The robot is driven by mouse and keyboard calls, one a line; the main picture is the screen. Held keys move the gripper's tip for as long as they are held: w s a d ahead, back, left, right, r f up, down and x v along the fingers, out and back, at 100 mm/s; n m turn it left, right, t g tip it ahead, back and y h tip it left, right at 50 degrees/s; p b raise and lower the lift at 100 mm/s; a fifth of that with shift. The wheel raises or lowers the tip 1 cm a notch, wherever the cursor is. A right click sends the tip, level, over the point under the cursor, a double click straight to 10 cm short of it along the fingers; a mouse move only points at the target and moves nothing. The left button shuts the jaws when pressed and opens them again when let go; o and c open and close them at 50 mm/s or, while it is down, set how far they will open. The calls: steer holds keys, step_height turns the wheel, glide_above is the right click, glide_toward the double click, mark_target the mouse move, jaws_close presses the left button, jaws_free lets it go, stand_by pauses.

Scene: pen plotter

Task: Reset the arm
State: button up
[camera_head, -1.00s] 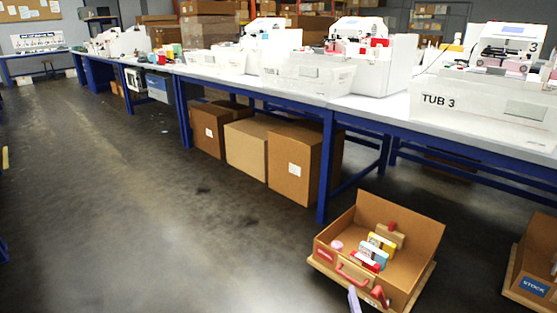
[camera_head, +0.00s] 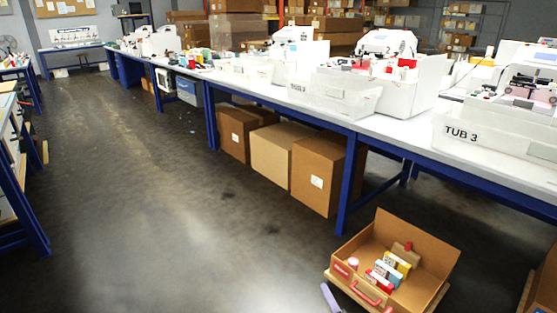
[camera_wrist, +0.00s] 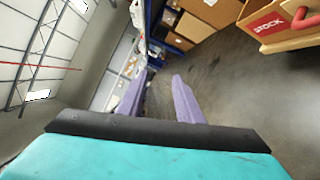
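My gripper (camera_wrist: 160,98) shows in the wrist view with its two purple fingers apart and nothing between them. In the head view only a purple fingertip (camera_head: 330,298) shows at the bottom edge, just left of an open cardboard stock box (camera_head: 432,262). The rest of my arm is out of that view. In the wrist view part of a stock box (camera_wrist: 268,28) shows at the upper right, clear of the fingers.
A long blue-legged workbench (camera_head: 405,133) carries white machines and tubs, including Tub 3 (camera_head: 500,134). Closed cardboard boxes (camera_head: 318,178) stand under it. Another bench (camera_head: 22,200) is at the left edge. The dark floor (camera_head: 150,200) between them is clear.

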steer(key=s+a+r+n+g+y+p, duration=0.3)
steer(key=a+r+n+y+p, duration=0.15)
steer(key=a, duration=0.35)
steer(key=s+a+n+g+y+p, duration=0.2)
steer(key=s+a+n+g+p, duration=0.85)
steer(key=s+n, duration=0.65)
steer(key=s+d+f+n+g+h+p, duration=0.1)
steer(key=s+d+n+g+h, duration=0.1)
steer(key=s+n+g+h, duration=0.25)
steer(key=s+d+f+n+g+h+p, duration=0.1)
steer(key=s+d+f+n+g, duration=0.15)
steer(key=s+n, duration=0.4)
steer(key=s+d+f+n+g+h, duration=0.1)
steer(key=s+d+n+h, duration=0.4)
steer(key=d+n, duration=0.8)
steer(key=shift+d+n+g+h, duration=0.15)
steer(key=shift+n+g+h, duration=0.3)
steer(key=shift+g+h, duration=0.55)
